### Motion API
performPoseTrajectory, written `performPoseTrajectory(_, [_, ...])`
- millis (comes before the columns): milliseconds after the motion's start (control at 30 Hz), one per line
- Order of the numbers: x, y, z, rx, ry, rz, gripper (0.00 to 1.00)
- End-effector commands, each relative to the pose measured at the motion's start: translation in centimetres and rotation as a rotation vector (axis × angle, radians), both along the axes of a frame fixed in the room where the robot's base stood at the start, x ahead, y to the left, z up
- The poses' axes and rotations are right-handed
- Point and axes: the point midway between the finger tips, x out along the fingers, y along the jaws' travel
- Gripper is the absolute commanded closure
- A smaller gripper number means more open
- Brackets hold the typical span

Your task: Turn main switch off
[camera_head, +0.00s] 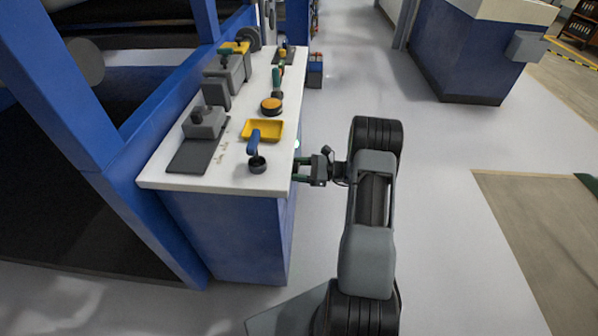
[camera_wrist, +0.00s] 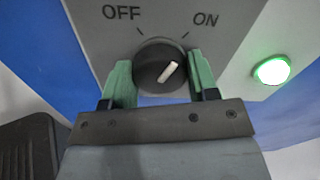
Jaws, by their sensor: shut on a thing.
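The main switch knob (camera_wrist: 150,66) is a round black dial with a pale pointer mark, set in a grey panel (camera_wrist: 165,18) lettered OFF at upper left and ON at upper right. The pointer slants up and right, toward ON. My gripper (camera_wrist: 159,68) has its green fingers on the left and right of the knob and is shut on it. In the head view my gripper (camera_head: 298,171) is at the right side of the white-topped bench; the knob is hidden there.
A green lamp (camera_wrist: 272,70) glows right of the knob. The white bench top (camera_head: 222,180) holds a blue-handled tool (camera_head: 254,143), a yellow tray (camera_head: 272,130) and a grey device on a dark plate (camera_head: 203,123). The floor right of my arm is open.

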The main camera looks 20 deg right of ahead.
Motion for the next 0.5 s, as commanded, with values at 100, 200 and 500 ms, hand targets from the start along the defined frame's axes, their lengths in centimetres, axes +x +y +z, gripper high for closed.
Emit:
performPoseTrajectory(100, [0.02,-0.02,-0.28,-0.054,-0.096,-0.001,0.70])
performPoseTrajectory(200, [0.01,-0.02,-0.32,-0.101,-0.179,-0.001,0.70])
performPoseTrajectory(500, [-0.02,-0.01,-0.40,-0.241,-0.427,-0.001,0.70])
